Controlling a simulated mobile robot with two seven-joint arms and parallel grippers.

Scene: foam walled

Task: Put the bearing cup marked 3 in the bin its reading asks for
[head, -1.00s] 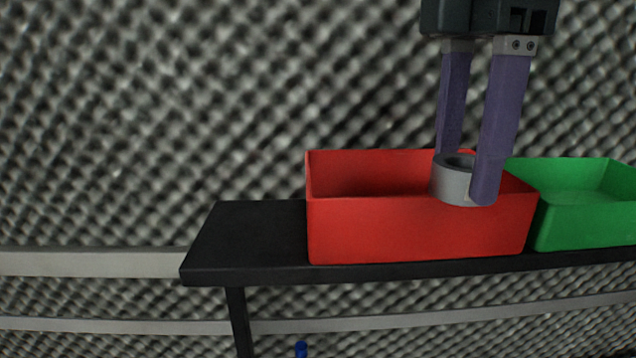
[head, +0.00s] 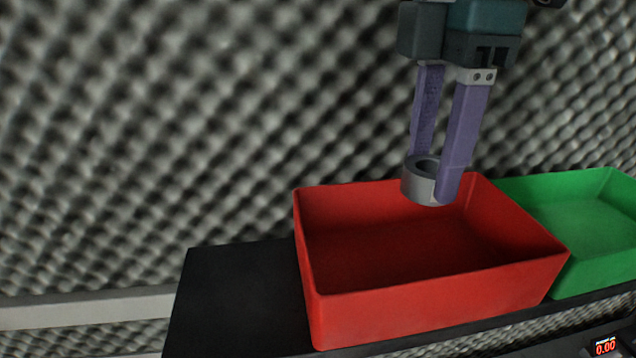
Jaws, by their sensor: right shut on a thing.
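A grey ring-shaped bearing cup (head: 412,187) is held between the two purple fingers of my right gripper (head: 437,180), which is shut on it. No marking on the cup can be made out. The cup overlaps the far part of the red bin (head: 440,306) in the head view, near its back rim. The red bin looks empty inside. A green bin (head: 612,262) stands to its right, cut off by the picture edge. My left gripper is not in view.
Both bins stand on a black shelf (head: 235,300), with a bare stretch left of the red bin. A small display (head: 605,346) reads 0.00 at the bottom right. Grey foam wall (head: 130,130) rises behind, with a pale rail at the left.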

